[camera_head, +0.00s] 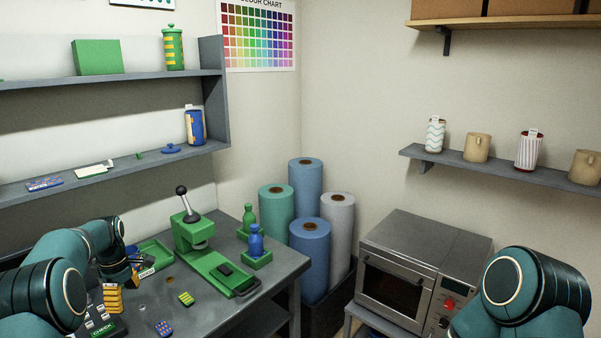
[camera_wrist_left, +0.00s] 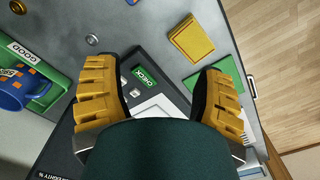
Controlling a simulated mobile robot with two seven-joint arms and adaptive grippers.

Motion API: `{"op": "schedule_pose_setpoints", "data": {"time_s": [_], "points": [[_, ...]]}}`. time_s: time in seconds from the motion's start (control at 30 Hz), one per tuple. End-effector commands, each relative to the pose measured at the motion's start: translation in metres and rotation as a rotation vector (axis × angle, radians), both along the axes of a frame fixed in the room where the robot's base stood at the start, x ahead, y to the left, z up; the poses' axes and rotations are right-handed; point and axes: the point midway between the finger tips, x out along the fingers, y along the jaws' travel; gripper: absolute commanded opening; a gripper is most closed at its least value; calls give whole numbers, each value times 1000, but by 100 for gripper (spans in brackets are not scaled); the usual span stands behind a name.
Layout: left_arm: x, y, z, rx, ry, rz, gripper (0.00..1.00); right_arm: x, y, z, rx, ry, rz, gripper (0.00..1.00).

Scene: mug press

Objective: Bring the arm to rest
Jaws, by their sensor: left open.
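My left gripper (camera_head: 122,286) is at the lower left of the head view, above the left part of the grey workbench (camera_head: 215,315). In the left wrist view its two yellow ribbed fingers (camera_wrist_left: 158,97) stand wide apart with nothing between them. Below them is a dark device with a green CHECK label (camera_wrist_left: 144,76); it also shows in the head view (camera_head: 102,332). Whether the fingers touch it I cannot tell. My right arm shows at the lower right of the head view, but its gripper is out of view.
A blue mug with orange patches (camera_wrist_left: 14,92) sits in a green tray labelled GOOD (camera_wrist_left: 58,84). A green press (camera_head: 190,232) and green and blue bottles (camera_head: 256,240) stand on the bench. Fabric-like rolls (camera_head: 310,240) and an oven (camera_head: 420,275) stand to the right.

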Motion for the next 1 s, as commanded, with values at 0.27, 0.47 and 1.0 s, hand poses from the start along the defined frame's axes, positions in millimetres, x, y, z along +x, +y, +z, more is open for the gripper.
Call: {"op": "schedule_pose_setpoints", "data": {"time_s": [0.27,0.47,1.0], "points": [[-8,-64,-84,-67,-48,-276,69,-1,1,-7,0,2,3,34],[-35,-133,-149,-120,-112,-531,69,-2,1,-12,1,6,4,34],[-228,-330,-241,-176,-347,-1292,69,-6,2,-30,0,13,10,34]]}}
